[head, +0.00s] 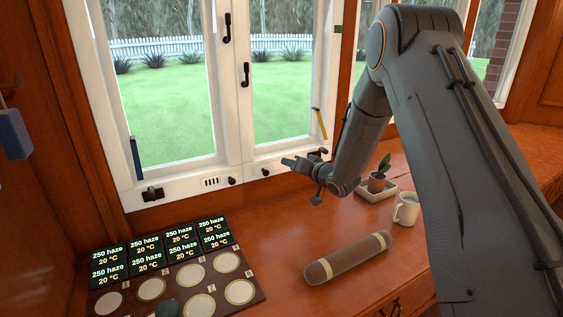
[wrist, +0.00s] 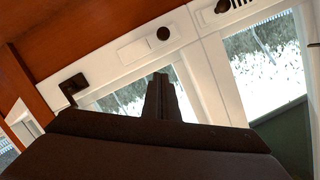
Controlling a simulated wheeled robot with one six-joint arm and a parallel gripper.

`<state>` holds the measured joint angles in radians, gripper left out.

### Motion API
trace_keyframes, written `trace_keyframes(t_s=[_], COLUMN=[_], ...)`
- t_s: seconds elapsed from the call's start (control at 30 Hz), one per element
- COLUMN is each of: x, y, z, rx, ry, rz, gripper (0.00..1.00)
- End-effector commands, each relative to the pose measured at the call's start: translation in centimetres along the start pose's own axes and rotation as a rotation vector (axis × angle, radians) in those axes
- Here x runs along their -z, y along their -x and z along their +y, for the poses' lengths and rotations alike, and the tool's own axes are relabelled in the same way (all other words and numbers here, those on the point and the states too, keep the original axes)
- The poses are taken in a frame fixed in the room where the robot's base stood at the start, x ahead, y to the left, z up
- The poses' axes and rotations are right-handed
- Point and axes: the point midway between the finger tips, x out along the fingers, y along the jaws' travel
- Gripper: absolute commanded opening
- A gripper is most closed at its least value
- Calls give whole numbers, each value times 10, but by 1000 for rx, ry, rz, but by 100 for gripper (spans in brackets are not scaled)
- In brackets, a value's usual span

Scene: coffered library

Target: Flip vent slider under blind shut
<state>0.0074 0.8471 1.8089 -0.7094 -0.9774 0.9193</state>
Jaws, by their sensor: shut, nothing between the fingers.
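A vent with dark slots (head: 211,182) is in the window's bottom rail, left of a dark round knob (head: 232,181). A slotted vent (wrist: 224,7) also shows at the top edge of the wrist view. A plain white plate without visible slots (wrist: 133,48) is beside another dark knob (wrist: 163,33), which also shows in the head view (head: 265,172). My gripper (head: 287,161) is shut and empty, pointing left in front of the right part of the rail. Its dark fingers (wrist: 160,80) show in the wrist view. I cannot make out a blind.
Dark latches sit at the rail's left (head: 152,194) and right (head: 318,154). A panel of labelled screens and round pads (head: 180,262), a brown cylinder (head: 348,257), a potted plant (head: 377,182) and a mug (head: 407,208) are on the wooden counter.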

Motion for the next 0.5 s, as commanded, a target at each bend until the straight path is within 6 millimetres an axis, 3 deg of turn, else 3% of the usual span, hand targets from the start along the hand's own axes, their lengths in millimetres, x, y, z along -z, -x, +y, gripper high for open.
trace_keyframes(t_s=[0.2, 0.5], x=[0, 0], y=[29, 36], z=[0, 0], rx=[-1, 0], ry=[0, 1], rz=[0, 0], gripper=[0, 0])
